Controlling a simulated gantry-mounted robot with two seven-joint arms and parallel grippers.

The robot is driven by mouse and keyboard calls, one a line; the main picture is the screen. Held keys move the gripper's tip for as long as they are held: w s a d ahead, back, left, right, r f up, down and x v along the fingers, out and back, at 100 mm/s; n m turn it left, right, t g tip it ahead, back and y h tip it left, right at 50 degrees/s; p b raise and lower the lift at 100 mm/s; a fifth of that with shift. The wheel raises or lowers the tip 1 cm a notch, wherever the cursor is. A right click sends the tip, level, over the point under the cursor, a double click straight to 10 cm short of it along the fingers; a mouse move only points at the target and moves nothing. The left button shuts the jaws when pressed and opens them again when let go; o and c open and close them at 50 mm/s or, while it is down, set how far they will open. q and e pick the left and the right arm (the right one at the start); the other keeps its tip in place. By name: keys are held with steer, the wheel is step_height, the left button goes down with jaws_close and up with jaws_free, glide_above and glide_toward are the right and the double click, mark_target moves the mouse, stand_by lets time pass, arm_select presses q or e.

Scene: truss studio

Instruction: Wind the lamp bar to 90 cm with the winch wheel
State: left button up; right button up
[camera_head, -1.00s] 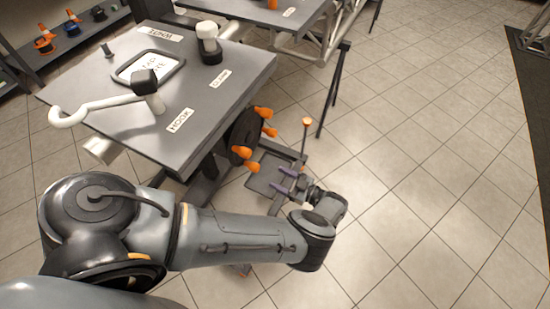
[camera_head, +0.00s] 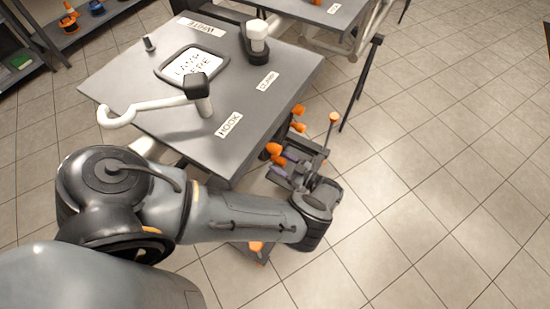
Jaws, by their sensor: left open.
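The winch wheel shows below the right edge of the grey table as several orange handles (camera_head: 274,148). Its dark disc is mostly hidden by the table edge and my gripper. My right gripper and the lamp bar do not show.
The grey table (camera_head: 150,75) holds a white hook (camera_head: 150,106), a white-and-black clamp (camera_head: 257,42) and a labelled tray (camera_head: 162,72). An orange-knobbed lever (camera_head: 334,117) stands just right of the gripper. A dark stand leg (camera_head: 362,80) stands beyond. Tiled floor is free at right.

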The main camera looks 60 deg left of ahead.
arm_select(q)
steer(key=shift+a, duration=0.2)
steer(key=shift+w+d, duration=0.1)
steer(key=shift+d, duration=0.1)
steer(key=shift+c, duration=2.3)
steer(key=shift+w+a, duration=0.1)
steer(key=c, duration=0.5)
jaws_close()
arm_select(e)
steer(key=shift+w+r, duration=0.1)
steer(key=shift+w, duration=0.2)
arm_select(q)
steer(key=shift+a, duration=0.1)
